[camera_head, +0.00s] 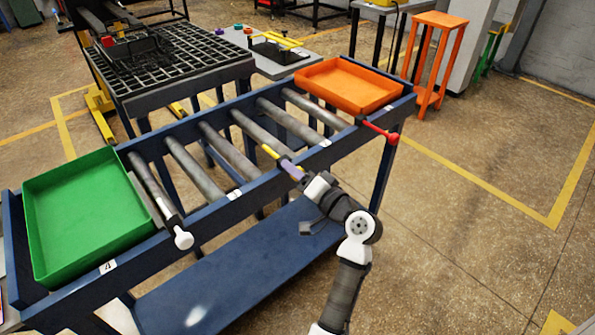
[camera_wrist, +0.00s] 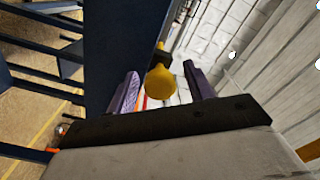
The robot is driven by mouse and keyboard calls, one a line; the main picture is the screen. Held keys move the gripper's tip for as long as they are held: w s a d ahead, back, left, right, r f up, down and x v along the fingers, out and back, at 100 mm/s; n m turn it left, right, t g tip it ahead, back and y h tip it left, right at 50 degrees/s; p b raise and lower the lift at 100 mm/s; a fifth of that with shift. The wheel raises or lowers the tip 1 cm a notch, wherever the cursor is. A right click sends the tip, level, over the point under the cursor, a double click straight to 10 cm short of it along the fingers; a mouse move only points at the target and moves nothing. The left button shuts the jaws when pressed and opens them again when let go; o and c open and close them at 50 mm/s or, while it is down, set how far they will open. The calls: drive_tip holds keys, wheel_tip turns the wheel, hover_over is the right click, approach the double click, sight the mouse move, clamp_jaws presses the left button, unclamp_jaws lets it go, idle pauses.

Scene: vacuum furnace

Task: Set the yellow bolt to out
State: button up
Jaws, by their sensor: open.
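The yellow bolt (camera_head: 270,151) shows at the near rail of the blue roller table, partly hidden by my gripper in the head view. In the wrist view its rounded yellow knob (camera_wrist: 160,80) points at the camera, with a dark part behind it at the blue rail. My gripper (camera_head: 288,167) is at the bolt, outside the near rail. In the wrist view its two purple fingers (camera_wrist: 161,72) stand apart, one on each side of the knob, with visible gaps. How far the bolt sticks out is hard to tell.
The blue roller table (camera_head: 115,258) carries a green tray (camera_head: 75,205) at the left and an orange tray (camera_head: 345,85) at the right. A white bolt (camera_head: 182,237) and a red bolt (camera_head: 381,132) stick out from its near side.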

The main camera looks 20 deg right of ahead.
clamp_jaws()
drive_tip(key=b+v, duration=0.1)
drive_tip(key=v, duration=0.6)
drive_tip(key=shift+s, duration=0.15)
drive_tip(key=shift+d, duration=0.1)
unclamp_jaws()
drive_tip(key=shift+s, duration=0.1)
drive_tip(key=b+v, duration=0.3)
drive_tip(key=v, duration=1)
drive_tip(key=shift+s, duration=0.4)
drive_tip(key=shift+d+r, duration=0.1)
drive_tip(key=shift+d, duration=0.05)
